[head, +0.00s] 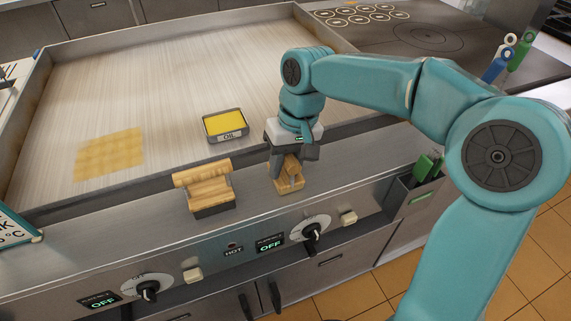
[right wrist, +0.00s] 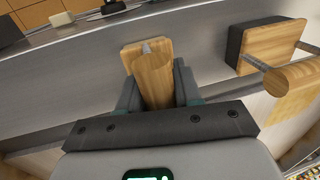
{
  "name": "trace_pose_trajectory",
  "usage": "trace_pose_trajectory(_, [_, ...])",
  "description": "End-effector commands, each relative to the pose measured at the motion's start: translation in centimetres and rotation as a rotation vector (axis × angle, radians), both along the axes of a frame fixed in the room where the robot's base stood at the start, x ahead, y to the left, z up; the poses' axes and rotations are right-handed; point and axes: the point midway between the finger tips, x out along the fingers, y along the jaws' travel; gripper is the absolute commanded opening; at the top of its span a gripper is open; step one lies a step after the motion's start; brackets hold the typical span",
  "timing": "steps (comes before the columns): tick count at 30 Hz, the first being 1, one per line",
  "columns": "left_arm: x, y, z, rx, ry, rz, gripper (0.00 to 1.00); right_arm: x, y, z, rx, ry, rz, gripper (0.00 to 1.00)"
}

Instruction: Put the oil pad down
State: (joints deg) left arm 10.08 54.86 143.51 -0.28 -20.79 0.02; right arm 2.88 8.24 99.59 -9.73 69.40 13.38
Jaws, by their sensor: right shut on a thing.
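My right gripper (head: 292,162) is over the front ledge of the grill, pointing down. It is shut on a wooden-handled pad (head: 289,184), which I take to be the oil pad. In the right wrist view, the wooden pad (right wrist: 155,75) sits between the two dark fingers of the right gripper (right wrist: 156,92). The pad is at the steel front ledge (head: 130,220); I cannot tell whether it touches it. Its underside is hidden. My left gripper is not in view.
A second wooden-handled block with a dark base (head: 208,193) stands on the ledge to the left. A tray marked OIL (head: 226,134), with yellow inside, sits on the griddle (head: 180,75). A yellowish patch (head: 108,154) marks the griddle. Knobs (head: 312,232) line the front panel below.

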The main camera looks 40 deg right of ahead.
Motion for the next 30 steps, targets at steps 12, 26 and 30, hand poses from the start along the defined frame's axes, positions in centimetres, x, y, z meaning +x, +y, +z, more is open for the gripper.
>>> trace_pose_trajectory(12, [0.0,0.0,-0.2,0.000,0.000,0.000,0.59,0.0,0.0,-0.3,0.000,0.000,0.000,0.56])
trace_pose_trajectory(26, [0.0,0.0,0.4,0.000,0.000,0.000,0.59,0.0,-0.3,1.5,-0.001,-0.003,-0.001,0.59])
trace_pose_trajectory(30, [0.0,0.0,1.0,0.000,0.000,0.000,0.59,-0.1,-0.9,4.7,-0.001,-0.005,-0.002,0.59])
